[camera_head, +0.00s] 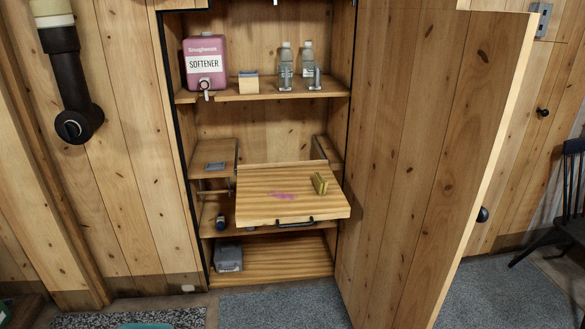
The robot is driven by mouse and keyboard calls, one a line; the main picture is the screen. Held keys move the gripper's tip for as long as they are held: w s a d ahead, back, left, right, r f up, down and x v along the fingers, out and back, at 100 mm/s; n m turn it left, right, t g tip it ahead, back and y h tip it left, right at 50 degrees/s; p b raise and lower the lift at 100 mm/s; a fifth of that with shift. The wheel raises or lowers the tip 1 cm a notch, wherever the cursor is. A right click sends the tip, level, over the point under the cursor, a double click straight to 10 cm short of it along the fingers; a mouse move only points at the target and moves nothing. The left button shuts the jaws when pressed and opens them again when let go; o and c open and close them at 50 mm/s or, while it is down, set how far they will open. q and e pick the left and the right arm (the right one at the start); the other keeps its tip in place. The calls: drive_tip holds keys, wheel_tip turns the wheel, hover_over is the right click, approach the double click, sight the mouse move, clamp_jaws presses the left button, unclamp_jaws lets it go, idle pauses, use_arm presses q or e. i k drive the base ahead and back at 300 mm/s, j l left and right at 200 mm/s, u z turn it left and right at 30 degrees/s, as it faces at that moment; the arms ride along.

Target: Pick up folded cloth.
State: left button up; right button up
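No item shows clearly as a folded cloth. A small flat blue-grey item (215,166) lies on the left middle shelf of the open wooden cabinet; it may be the cloth, but it is too small to tell. Neither of my grippers is in view, and nothing here is being held.
The upper shelf holds a pink softener jug (205,62), a small beige box (248,83) and two grey bottles (285,66). A grey container (228,258) sits low. The open door (430,150) blocks the right side. A dark chair (572,200) stands far right.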

sight(321, 185)
drive_tip(key=i+l+u, duration=0.3)
drive_tip(key=i, duration=0.15)
drive_tip(key=i+l+u, duration=0.15)
drive_tip(key=i+u, duration=0.2)
drive_tip(key=i, duration=0.1)
